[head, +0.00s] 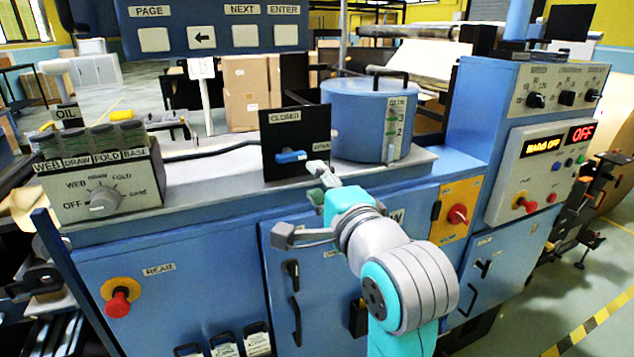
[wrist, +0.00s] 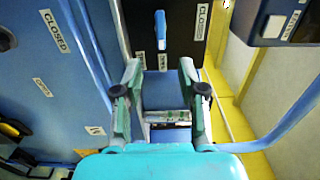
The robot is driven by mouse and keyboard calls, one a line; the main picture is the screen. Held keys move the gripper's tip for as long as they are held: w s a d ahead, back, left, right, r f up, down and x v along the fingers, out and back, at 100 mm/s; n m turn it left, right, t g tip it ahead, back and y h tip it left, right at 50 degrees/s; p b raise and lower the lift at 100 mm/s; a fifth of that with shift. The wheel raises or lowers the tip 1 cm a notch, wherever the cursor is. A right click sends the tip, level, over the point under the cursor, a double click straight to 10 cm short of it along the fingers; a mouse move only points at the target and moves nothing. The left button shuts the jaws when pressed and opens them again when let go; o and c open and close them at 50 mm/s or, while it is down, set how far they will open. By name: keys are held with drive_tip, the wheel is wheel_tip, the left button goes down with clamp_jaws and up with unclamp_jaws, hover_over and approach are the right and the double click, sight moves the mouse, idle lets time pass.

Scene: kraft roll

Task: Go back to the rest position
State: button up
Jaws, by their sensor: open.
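My gripper (head: 322,178) reaches up over the edge of the blue cabinet, just right of and below a blue lever (head: 291,157) on a black plate (head: 296,128) marked CLOSED. In the wrist view my gripper (wrist: 161,82) has its two fingers spread apart with nothing between them. The lever (wrist: 160,27) shows ahead of the fingertips there, apart from them.
A blue drum (head: 366,115) stands behind the gripper. A grey selector box (head: 103,185) is on the left of the ledge and a control panel (head: 536,165) on the right. The cabinet front carries a red knob (head: 457,215) and black handles.

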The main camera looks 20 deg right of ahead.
drive_tip(key=s+f+n+g, duration=0.1)
drive_tip(key=s+f+n, duration=0.25)
drive_tip(key=f, duration=0.65)
drive_tip(key=s+f+n, duration=0.2)
drive_tip(key=s+f, duration=0.2)
drive_tip(key=f, duration=0.6)
drive_tip(key=s+f+n+g, duration=0.1)
drive_tip(key=s+f+n, duration=0.25)
drive_tip(key=f, duration=0.55)
drive_tip(key=s+f+n, duration=0.3)
drive_tip(key=s, duration=0.7)
drive_tip(key=s+f+n, duration=0.3)
drive_tip(key=s, duration=0.7)
drive_tip(key=s+f+n+g, duration=0.1)
drive_tip(key=s+f+n, duration=0.2)
drive_tip(key=s, duration=0.8)
drive_tip(key=shift+a+f, duration=0.3)
drive_tip(key=shift+f, duration=0.05)
